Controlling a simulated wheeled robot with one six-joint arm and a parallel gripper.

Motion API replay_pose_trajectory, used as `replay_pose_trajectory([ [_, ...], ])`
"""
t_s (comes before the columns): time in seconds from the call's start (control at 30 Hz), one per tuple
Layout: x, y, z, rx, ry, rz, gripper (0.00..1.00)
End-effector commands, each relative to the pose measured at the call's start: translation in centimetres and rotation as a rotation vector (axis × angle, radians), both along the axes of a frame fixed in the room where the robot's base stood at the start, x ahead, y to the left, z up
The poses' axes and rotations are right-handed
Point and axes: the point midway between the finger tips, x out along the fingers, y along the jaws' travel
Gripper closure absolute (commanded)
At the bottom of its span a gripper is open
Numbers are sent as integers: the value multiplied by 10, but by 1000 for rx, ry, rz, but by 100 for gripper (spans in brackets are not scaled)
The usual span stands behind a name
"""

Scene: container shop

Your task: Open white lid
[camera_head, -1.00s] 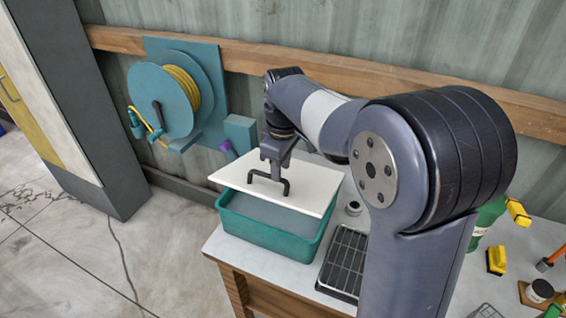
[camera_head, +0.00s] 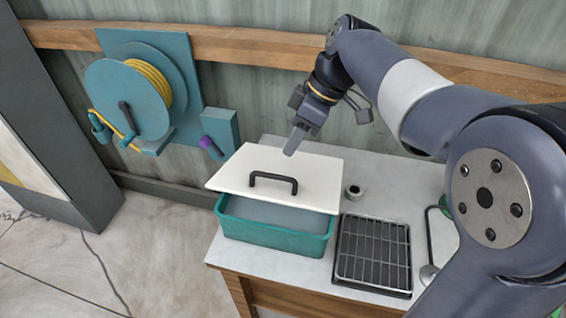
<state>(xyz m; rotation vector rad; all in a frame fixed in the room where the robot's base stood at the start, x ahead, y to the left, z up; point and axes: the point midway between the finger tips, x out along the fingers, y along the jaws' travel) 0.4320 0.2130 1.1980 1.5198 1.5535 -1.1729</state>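The white lid (camera_head: 232,168) is a flat panel with a dark bar handle (camera_head: 273,180) on top. It sits over the teal bin (camera_head: 275,238), with its left corner past the bin's edge. A strip of the bin's grey inside shows below the lid's front edge, so the bin is partly uncovered. I cannot tell exactly what the lid's far side rests on. My gripper (camera_head: 293,146) is above and behind the handle, apart from it and holding nothing visible. Its fingers overlap in this view, so their opening is hidden.
The bin stands on a white-topped workbench (camera_head: 232,250). A black wire rack tray (camera_head: 373,253) lies to its right, with a small round container (camera_head: 353,192) behind it. A teal hose reel (camera_head: 128,97) hangs on the wall at the left.

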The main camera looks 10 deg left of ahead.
Motion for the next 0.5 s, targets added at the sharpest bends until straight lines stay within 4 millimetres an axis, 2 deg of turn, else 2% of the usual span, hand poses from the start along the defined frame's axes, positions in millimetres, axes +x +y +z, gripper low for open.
replay_pose_trajectory([
  [0.3,-7,23,-55,-4,4,0,67],
  [0.5,-9,32,-76,-3,2,-1,67],
])
